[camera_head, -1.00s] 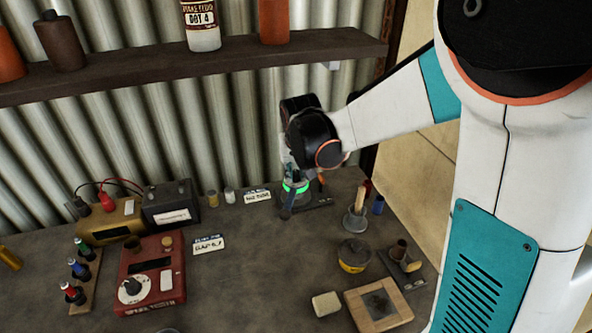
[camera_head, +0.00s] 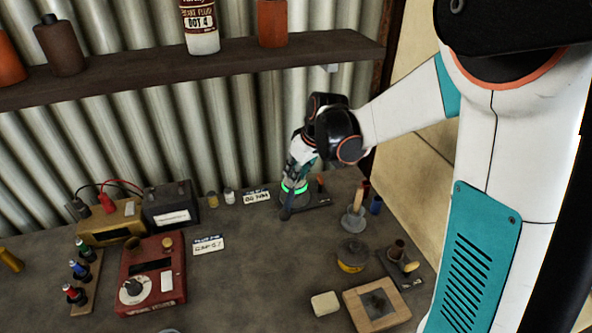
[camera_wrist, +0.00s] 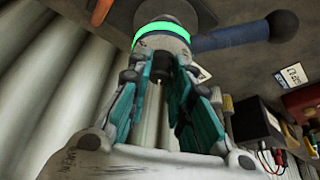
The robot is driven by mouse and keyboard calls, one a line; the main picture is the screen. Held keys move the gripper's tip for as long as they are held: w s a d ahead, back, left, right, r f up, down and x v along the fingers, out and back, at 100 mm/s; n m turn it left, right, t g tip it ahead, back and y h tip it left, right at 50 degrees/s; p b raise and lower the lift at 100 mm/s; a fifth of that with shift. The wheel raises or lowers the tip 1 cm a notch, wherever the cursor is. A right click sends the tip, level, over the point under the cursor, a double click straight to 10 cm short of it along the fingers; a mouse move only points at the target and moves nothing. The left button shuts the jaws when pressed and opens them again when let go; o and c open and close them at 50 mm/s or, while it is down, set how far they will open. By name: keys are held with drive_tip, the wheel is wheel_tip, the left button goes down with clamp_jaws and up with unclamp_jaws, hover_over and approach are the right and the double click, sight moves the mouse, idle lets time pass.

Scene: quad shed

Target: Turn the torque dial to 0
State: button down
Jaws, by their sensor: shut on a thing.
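A grey round fixture with a lit green ring (camera_head: 294,190) stands at the back of the bench on a dark base plate (camera_head: 318,203). A blue handle (camera_head: 285,213) sticks out from it; the handle shows larger in the wrist view (camera_wrist: 228,38). My gripper (camera_head: 296,180) comes down on it from above, tilted. In the wrist view its teal-padded fingers (camera_wrist: 160,75) are shut around a dark stub (camera_wrist: 160,65) by the ringed part. No dial scale or number is readable there. The red box (camera_head: 150,275) at front left has a white dial with a black knob (camera_head: 131,288), apart from my gripper.
Label cards (camera_head: 257,197) and (camera_head: 208,245) lie on the bench. A dark battery-like box (camera_head: 170,205) stands left, a funnel-like holder (camera_head: 353,220) right. A shelf (camera_head: 220,62) with bottles runs above. The bench middle is clear.

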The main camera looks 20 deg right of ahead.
drive_tip(key=shift+n, duration=0.6)
drive_tip(key=shift+g, duration=0.3)
drive_tip(key=c, duration=1.4)
unclamp_jaws()
drive_tip(key=shift+c, duration=0.2)
drive_tip(key=v, duration=1.2)
drive_tip(key=shift+d, duration=0.3)
drive_tip(key=shift+f, duration=0.1)
